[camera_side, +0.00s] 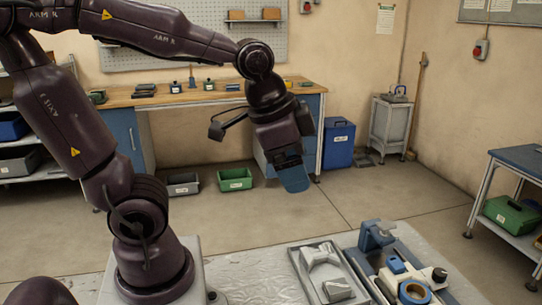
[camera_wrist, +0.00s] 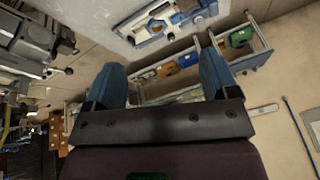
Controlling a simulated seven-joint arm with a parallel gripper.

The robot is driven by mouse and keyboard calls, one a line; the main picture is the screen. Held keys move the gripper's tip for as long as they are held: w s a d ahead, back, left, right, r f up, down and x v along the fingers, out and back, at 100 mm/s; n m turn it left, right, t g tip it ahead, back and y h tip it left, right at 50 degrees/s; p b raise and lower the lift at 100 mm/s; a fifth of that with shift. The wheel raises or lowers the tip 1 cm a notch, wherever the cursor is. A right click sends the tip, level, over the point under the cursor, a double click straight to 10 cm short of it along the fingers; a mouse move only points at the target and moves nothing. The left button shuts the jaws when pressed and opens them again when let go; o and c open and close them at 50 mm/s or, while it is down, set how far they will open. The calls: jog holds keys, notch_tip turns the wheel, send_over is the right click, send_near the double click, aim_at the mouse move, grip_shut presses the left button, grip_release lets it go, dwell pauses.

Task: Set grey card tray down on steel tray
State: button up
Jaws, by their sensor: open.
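My gripper (camera_side: 291,178) hangs in the air above and behind the work table in the side view, its blue fingers pointing down. In the wrist view my gripper (camera_wrist: 162,72) has its two blue fingers wide apart with nothing between them. A shallow grey tray (camera_side: 299,268) lies at the front of the table, with pale grey pieces (camera_side: 337,289) in it. I cannot tell whether this is the steel tray or the grey card tray, and no second tray stands out clearly. My gripper is well apart from it.
A blue and grey fixture (camera_side: 378,237) with a round blue-rimmed reel (camera_side: 413,291) stands right of the tray. The table top (camera_side: 262,272) left of the tray looks bare. A workbench (camera_side: 190,98) and a green bin (camera_side: 235,180) are farther back.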

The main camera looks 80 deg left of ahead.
jog(key=s+n, duration=0.1)
jog(key=s+r+n, duration=0.1)
jog(key=s+n+t, duration=0.1)
jog(key=s, duration=0.1)
jog(key=shift+s+d+r+n, duration=0.1)
jog(key=shift+d+r+n, duration=0.2)
jog(key=shift+r, duration=0.1)
dwell(0.8)
